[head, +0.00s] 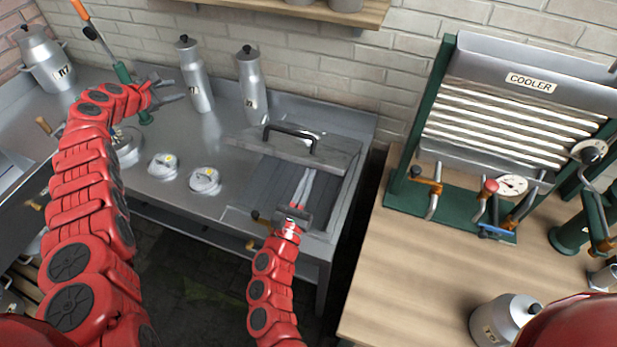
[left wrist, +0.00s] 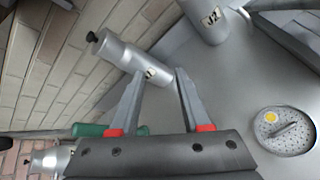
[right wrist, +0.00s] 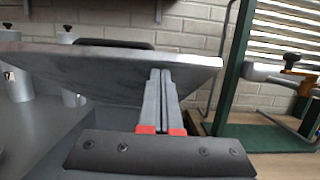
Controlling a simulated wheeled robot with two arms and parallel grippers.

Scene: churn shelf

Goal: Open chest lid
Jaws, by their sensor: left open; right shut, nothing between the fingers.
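The chest lid (head: 335,155) is a grey metal panel with a black handle (head: 290,132) on top. It sits at the right end of the steel counter, with the chest's recess (head: 262,185) showing in front of it. In the right wrist view the lid (right wrist: 100,75) looks tilted, its face turned to the camera. My right gripper (head: 304,174) is shut and empty, its fingertips at the lid's near side; they overlap the lid in the right wrist view (right wrist: 161,75), and contact is unclear. My left gripper (head: 180,90) is open and empty above the counter, left of the lid.
Two metal bottles (head: 195,75) (head: 252,88) stand behind the lid and near my left gripper. Round metal lids (head: 205,181) lie on the counter. A green-framed cooler (head: 515,100) stands on the wooden table (head: 400,260) at right. A milk can (head: 45,60) is at far left.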

